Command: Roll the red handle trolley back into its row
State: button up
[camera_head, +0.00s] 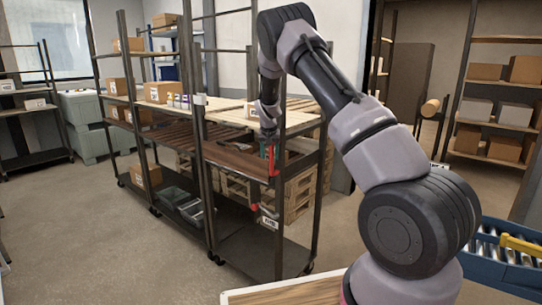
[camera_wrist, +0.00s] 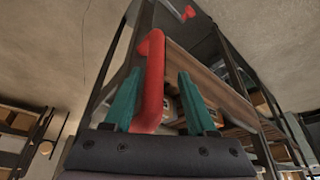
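The red handle trolley (camera_head: 262,247) is a dark-framed shelf cart on casters, at the near end of a row of similar racks. It juts toward me from the rack on its left (camera_head: 170,140). Its upright red handle (camera_head: 273,161) is on the near post; it also shows in the wrist view (camera_wrist: 152,85). My gripper (camera_head: 267,150) is at the handle. In the wrist view, my gripper's green fingers (camera_wrist: 160,100) stand on either side of the handle, with a visible gap at the right finger. Contact at the left finger is unclear.
Wooden pallets (camera_head: 300,190) are stacked behind the trolley. Shelves with boxes (camera_head: 505,110) stand at right. The floor (camera_head: 90,225) at left is clear.

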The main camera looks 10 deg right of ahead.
jog(key=shift+d, duration=0.1)
jog(key=v, duration=1)
jog(key=shift+r, duration=0.35)
jog(key=shift+s, duration=0.15)
jog(key=s+d+r+m+t+y, duration=0.1)
jog(key=s+d+r+y, duration=0.2)
jog(key=s+r, duration=1.75)
jog(key=s+t, duration=0.1)
jog(key=s, duration=2.2)
jog(key=shift+s+a+f+t, duration=0.2)
jog(key=shift+s+a+t, duration=0.1)
jog(key=shift+s+t, duration=0.1)
